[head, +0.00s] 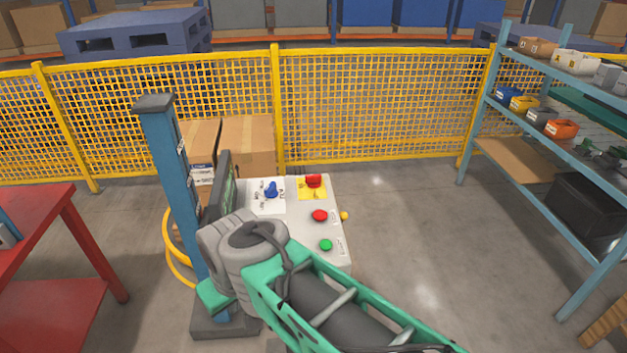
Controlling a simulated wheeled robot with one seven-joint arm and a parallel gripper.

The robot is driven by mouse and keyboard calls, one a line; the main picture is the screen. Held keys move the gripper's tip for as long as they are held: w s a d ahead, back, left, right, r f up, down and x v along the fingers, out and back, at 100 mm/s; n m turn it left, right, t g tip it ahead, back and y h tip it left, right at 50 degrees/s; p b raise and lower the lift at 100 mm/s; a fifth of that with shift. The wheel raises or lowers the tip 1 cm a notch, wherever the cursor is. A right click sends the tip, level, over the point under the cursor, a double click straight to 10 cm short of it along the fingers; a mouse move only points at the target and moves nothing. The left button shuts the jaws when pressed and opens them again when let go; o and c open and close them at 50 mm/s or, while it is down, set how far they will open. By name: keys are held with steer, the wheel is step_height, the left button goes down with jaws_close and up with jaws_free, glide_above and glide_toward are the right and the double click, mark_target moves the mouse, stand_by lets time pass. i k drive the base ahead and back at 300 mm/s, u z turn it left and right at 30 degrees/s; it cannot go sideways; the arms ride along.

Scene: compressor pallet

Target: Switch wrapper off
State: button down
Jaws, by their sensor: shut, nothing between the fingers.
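A white control box (292,218) stands at the middle, beside a blue post. Its sloping top carries a blue rotary knob (271,190) on a white marked plate and a red knob (313,181) on a yellow plate. Nearer are a red button (320,215) and a green button (326,245). The printed labels are too small to read. My arm comes in from the lower right, and its grey wrist covers the box's near left part. My gripper's fingers do not show; I cannot tell how close they are to the controls.
The blue post (172,190) with a dark screen (221,187) stands at the box's left. A yellow mesh fence (375,105) and cardboard boxes (248,145) are behind. A red table (62,240) is left, a blue shelf rack (545,130) right. Floor between box and rack is clear.

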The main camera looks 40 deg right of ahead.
mark_target(314, 182)
steer(key=u, duration=3.3)
steer(key=k, duration=2.8)
steer(key=z, duration=1.5)
steer(key=k, duration=0.55)
steer(key=u, duration=0.55)
steer(key=i, duration=1.4)
steer(key=u, duration=0.4)
